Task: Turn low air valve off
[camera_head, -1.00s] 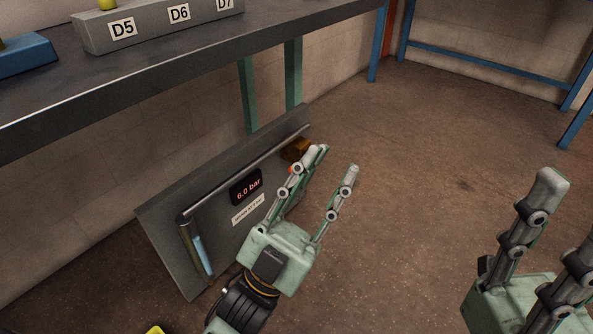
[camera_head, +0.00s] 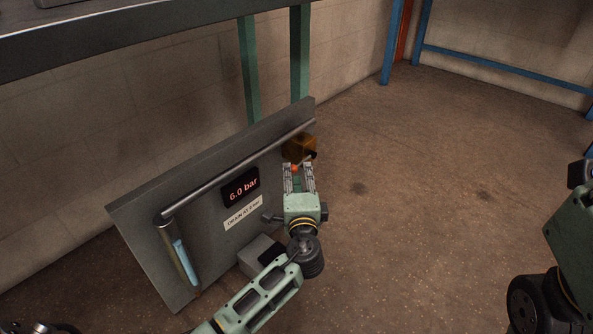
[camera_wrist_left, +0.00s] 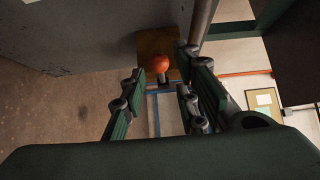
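The panel (camera_head: 200,205) leans near the wall under the bench, with a "6.0 bar" display (camera_head: 241,188) and a label (camera_head: 243,213) below it. A brown-orange block (camera_head: 299,147) sits at its right end, with an orange-red knob (camera_head: 294,168) in front. In the left wrist view the round knob (camera_wrist_left: 158,63) stands before the brown block (camera_wrist_left: 153,42). My left gripper (camera_head: 299,172) is open, its fingers pointing at the block. In the wrist view its fingertips (camera_wrist_left: 163,72) lie either side of the knob; contact cannot be told. My right gripper's fingers are out of view.
A pipe (camera_head: 240,166) runs along the panel, with a blue handle (camera_head: 183,262) at its left end. A grey box (camera_head: 258,252) is low by the panel, near my left arm. The bench (camera_head: 130,40) with green legs is above. Floor to the right is clear.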

